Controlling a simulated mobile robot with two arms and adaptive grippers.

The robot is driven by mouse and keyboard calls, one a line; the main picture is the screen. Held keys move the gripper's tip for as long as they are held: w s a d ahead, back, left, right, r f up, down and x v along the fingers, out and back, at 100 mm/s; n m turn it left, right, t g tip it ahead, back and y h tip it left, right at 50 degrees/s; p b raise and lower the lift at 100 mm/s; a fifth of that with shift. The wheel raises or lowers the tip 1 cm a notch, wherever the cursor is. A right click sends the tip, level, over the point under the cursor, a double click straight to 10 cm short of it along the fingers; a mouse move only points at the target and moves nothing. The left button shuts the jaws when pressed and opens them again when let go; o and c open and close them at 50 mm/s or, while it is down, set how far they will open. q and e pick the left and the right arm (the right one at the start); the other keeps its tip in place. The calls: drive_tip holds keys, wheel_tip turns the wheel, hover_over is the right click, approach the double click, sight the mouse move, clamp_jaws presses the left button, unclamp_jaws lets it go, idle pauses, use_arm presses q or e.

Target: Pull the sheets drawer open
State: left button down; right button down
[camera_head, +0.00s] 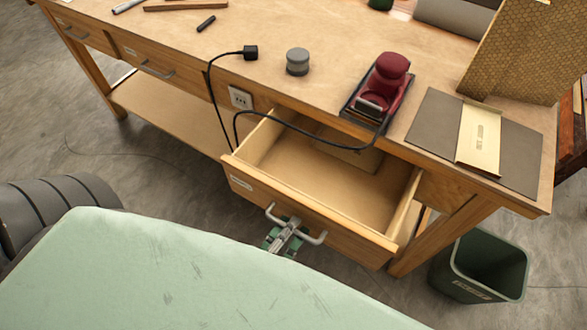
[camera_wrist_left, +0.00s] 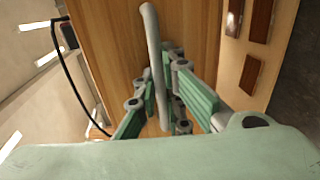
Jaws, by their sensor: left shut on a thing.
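The sheets drawer (camera_head: 252,199) is pulled well out from under the wooden workbench. Its inside shows, with a flat brown piece (camera_head: 345,154) toward the back. A grey bar handle (camera_head: 314,239) is on its front. My left gripper (camera_head: 287,234) is at the middle of this handle, shut on it. In the left wrist view the handle (camera_wrist_left: 152,45) runs between the green and grey fingers (camera_wrist_left: 168,95), against the wooden drawer front (camera_wrist_left: 112,60). My right gripper is not in view.
A red sander (camera_head: 388,75) stands on the bench (camera_head: 290,25), its black cord hanging across the open drawer. A grey tin (camera_head: 297,61) and a dark board (camera_head: 430,120) are also on top. A green bin (camera_head: 480,268) stands on the floor at right.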

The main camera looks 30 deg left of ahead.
use_arm(q)
drive_tip(key=c, duration=1.8)
unclamp_jaws()
drive_tip(key=shift+c, duration=0.2)
drive_tip(key=s+r, duration=0.2)
drive_tip(key=s, duration=0.9)
drive_tip(key=shift+s+a+r, duration=0.15)
drive_tip(key=shift+s+a, duration=0.05)
drive_tip(key=shift+s, duration=0.2)
drive_tip(key=shift+w, duration=0.1)
